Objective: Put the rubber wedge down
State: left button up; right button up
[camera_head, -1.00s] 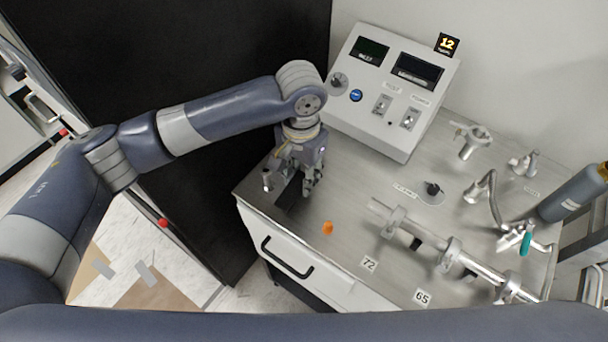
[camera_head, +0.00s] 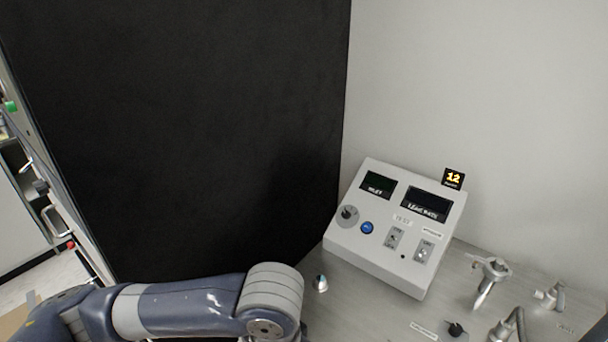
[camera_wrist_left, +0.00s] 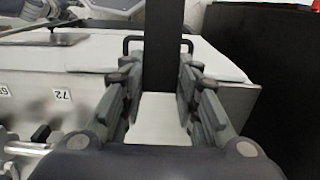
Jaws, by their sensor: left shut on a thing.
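In the left wrist view my left gripper (camera_wrist_left: 158,103) is shut with its two fingers apart, one on each side of a held thing. A dark upright bar (camera_wrist_left: 160,60) between the fingers looks like the rubber wedge. A pale block-like surface (camera_wrist_left: 158,120) shows just below the bar, and I cannot tell whether it is part of it. The bar covers part of a black drawer handle (camera_wrist_left: 131,45). In the head view the left forearm shows at the lower edge, but the gripper and the held thing are out of the picture. My right gripper is not in view.
A control box (camera_head: 400,220) with two displays stands on the metal bench (camera_head: 365,318). A small white and teal piece (camera_head: 320,283) is beside my arm. Metal fittings (camera_head: 490,272) stand at the right. A tall black panel (camera_head: 190,130) rises at the left.

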pick_arm(q)
jog(key=w+a+r+n, duration=0.2)
jog(key=a+n, duration=0.1)
jog(key=a, duration=0.4)
jog(key=w+a+r+n, duration=0.2)
jog(key=a+n, duration=0.2)
jog(key=a, duration=0.3)
jog(key=shift+w+a+r, duration=0.15)
jog(key=shift+w+r, duration=0.05)
jog(key=shift+w, duration=0.2)
jog(key=shift+w+a, duration=0.1)
jog(key=shift+r, duration=0.1)
